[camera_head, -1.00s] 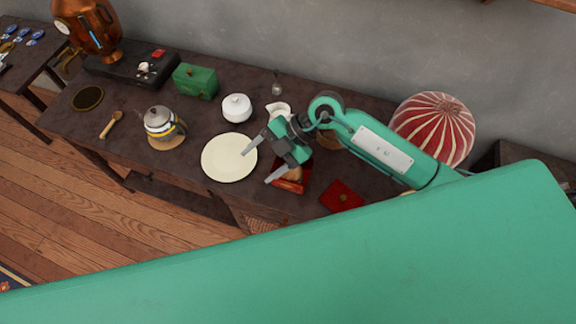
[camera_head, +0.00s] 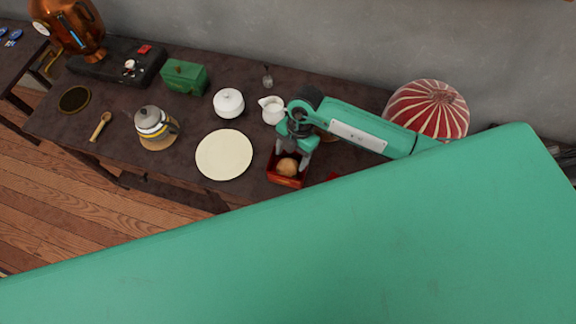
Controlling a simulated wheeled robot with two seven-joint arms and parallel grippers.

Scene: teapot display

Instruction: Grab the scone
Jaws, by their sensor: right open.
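The scone (camera_head: 287,168) is round and golden brown. It sits inside an open red box (camera_head: 284,182) on the dark table, right of the cream plate. My right gripper (camera_head: 292,152) is open at the box, with its fingers pointing down toward the scone. One fingertip shows close by the scone's upper right; the other finger is hard to make out. Whether either finger touches the scone I cannot tell. My left gripper is not in view.
The cream plate (camera_head: 224,155) lies left of the box. A striped teapot (camera_head: 152,124) is farther left. A red striped round object (camera_head: 429,108) stands at right. My green body hides the front right.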

